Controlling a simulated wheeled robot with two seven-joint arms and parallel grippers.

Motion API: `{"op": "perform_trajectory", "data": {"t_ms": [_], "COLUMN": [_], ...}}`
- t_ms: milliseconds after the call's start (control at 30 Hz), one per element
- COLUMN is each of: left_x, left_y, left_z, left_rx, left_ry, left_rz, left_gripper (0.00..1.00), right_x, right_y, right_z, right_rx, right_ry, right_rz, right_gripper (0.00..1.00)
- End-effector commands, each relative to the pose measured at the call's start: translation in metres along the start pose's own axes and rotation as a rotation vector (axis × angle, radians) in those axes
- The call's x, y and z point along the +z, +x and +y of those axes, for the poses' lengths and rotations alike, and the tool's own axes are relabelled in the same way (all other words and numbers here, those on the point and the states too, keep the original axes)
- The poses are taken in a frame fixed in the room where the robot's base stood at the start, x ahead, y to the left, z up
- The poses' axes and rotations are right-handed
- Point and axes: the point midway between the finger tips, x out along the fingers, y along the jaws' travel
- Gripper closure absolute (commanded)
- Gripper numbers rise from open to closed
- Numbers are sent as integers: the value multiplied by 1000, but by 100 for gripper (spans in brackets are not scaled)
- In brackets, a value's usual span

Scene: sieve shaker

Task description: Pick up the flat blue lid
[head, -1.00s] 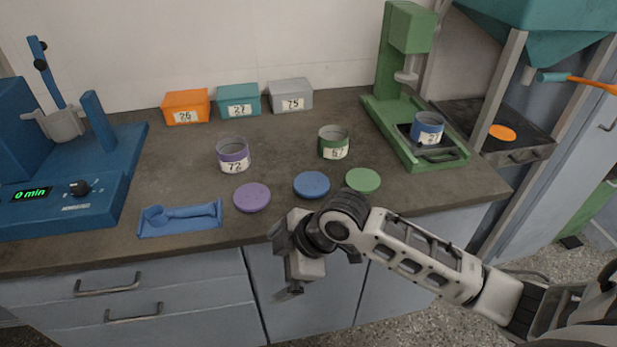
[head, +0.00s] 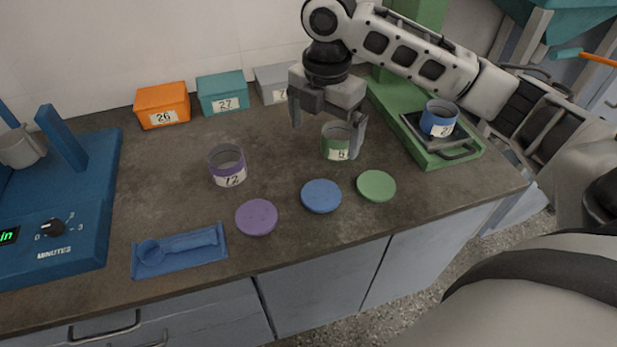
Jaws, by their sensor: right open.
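The flat blue lid (head: 321,196) lies on the dark counter, between a purple lid (head: 257,217) and a green lid (head: 376,186). My right gripper (head: 325,140) is open, fingers pointing down, above the counter and higher in the picture than the blue lid. It is apart from the lid and holds nothing that I can see. Its right finger partly covers the green-banded jar (head: 337,146). My left gripper is out of view.
A purple-banded jar (head: 227,167) stands left of the gripper. A blue-banded jar (head: 438,120) sits on the green machine (head: 446,158). A blue tray with a scoop (head: 180,250) lies at front left. Orange (head: 162,105), teal (head: 222,94) and grey boxes (head: 275,82) line the back.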

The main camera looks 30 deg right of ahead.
Motion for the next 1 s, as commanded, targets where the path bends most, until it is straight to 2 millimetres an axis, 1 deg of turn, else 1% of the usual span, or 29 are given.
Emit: {"op": "perform_trajectory", "data": {"t_ms": [300,400,500,667,767,900,1000], "left_x": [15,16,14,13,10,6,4], "left_y": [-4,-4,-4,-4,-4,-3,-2], "left_z": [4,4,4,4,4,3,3], "left_rx": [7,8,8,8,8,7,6], "left_ry": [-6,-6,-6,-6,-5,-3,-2], "left_rz": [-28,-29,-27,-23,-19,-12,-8], "left_gripper": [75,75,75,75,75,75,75], "right_x": [-1,-1,-1,-1,-3,-5,-5], "right_y": [67,84,96,105,117,139,149], "right_z": [-1,-1,0,0,-1,-2,-1], "right_rx": [-5,-3,-1,0,-4,-4,-1], "right_ry": [2,0,1,0,1,2,1], "right_rz": [1,1,1,1,1,0,0], "right_gripper": [0,0,0,0,0,0,0]}}
